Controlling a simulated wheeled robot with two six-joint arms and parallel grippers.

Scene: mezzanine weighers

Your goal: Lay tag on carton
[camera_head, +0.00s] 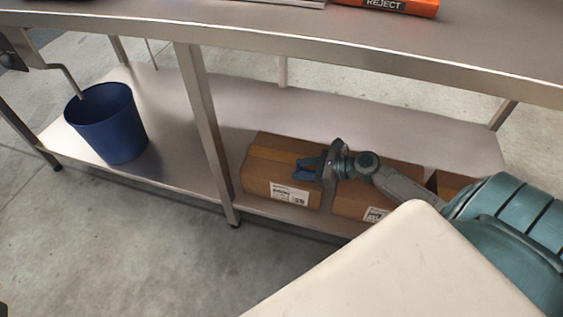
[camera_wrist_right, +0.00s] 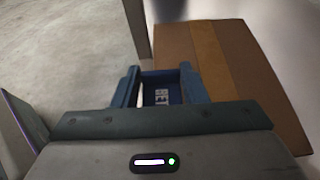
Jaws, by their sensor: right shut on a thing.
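My right gripper (camera_head: 308,168) reaches in over the lower shelf, at the right part of the left brown carton (camera_head: 270,153). In the right wrist view the gripper (camera_wrist_right: 160,82) is shut on a small dark blue tag (camera_wrist_right: 161,97) with white letters, partly cut off by the gripper body. The carton (camera_wrist_right: 236,60) shows there just right of the fingers, with a tan tape strip along its top. I cannot tell whether the tag touches it. In the head view the tag cannot be told from the blue fingers. My left gripper is not in view.
A second carton (camera_head: 350,207) stands right of the first, partly behind my arm. Another brown box (camera_head: 445,184) is mostly hidden. A table leg (camera_head: 208,135) stands left of the cartons. A blue bin (camera_head: 106,125) is farther left. An orange REJECT tray (camera_head: 400,6) lies on the tabletop.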

